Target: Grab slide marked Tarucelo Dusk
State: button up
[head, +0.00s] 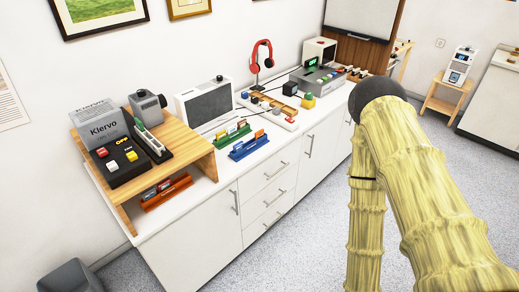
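No slide marked Tarucelo Dusk can be made out, as the labels are too small to read. Small cards that may be slides stand in a green rack (222,141) and a blue rack (243,153) on the white counter. More stand in an orange rack (178,190) under the wooden shelf. My arm, with yellow ribbed links and a dark joint, fills the right of the head view. My gripper is not in view.
The white counter (215,205) runs along the wall. A wooden shelf (196,141) on it bears a Klervo box (103,130) and dark devices. Red headphones (261,58) and several devices stand further back. A grey bin (72,278) is at lower left.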

aim_at(260, 134)
jog(key=u, duration=0.6)
jog(key=i, duration=0.9)
jog(key=z, duration=0.25)
